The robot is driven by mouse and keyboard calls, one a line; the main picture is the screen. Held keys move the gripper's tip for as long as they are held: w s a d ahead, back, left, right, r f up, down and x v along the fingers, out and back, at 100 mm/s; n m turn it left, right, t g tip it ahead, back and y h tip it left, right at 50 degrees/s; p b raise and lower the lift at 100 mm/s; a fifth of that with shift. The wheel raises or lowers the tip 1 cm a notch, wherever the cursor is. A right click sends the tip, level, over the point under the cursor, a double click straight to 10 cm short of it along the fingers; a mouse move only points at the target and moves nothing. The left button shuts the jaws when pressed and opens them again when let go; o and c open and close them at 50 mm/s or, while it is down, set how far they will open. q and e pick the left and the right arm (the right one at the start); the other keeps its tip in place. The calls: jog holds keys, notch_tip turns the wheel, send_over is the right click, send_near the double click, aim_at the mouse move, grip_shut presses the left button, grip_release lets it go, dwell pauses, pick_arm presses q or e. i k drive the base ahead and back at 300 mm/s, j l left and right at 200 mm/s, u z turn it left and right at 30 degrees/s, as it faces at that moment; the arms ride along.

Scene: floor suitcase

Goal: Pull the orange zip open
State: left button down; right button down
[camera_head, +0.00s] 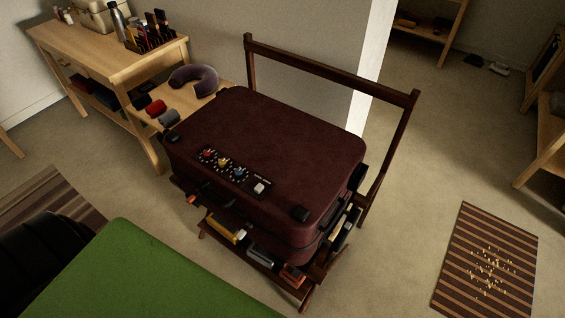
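A closed dark maroon suitcase (275,135) lies flat on a dark wooden rack (330,66) in the middle of the head view. On its top near the front edge is a dark strip (232,172) with small red, orange-yellow, blue and white parts. A small red-orange piece (193,198) shows at the suitcase's front left side. I cannot tell which of these, if any, is the orange zip. The zip's line is too dark and small to make out. Neither of my grippers is in view.
Several small items, including a yellow one (228,231) and an orange-red one (292,274), sit low on the rack. A wooden table (110,58) stands behind left, a green surface (140,275) is at front left. A striped mat (488,262) lies right; floor between is clear.

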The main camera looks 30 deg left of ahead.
aim_at(190, 200)
jog(key=j+z, duration=0.8)
jog(key=k+j+z, duration=0.1)
jog(key=j+z, duration=0.15)
jog(key=z, duration=0.15)
jog(key=k+j+z, duration=0.1)
jog(key=j, duration=0.45)
jog(key=k+j+z, duration=0.1)
jog(key=k+j, duration=0.25)
jog(key=j, duration=0.15)
jog(key=k+j+z, duration=0.1)
jog(key=k+j, duration=0.15)
jog(key=j, duration=0.2)
jog(key=k+j+z, duration=0.1)
jog(key=k+j, duration=0.2)
jog(key=j, duration=0.2)
jog(key=k+j+z, duration=0.15)
jog(key=j, duration=0.3)
jog(key=k+j, duration=0.65)
jog(key=j+u, duration=0.05)
jog(key=j, duration=0.05)
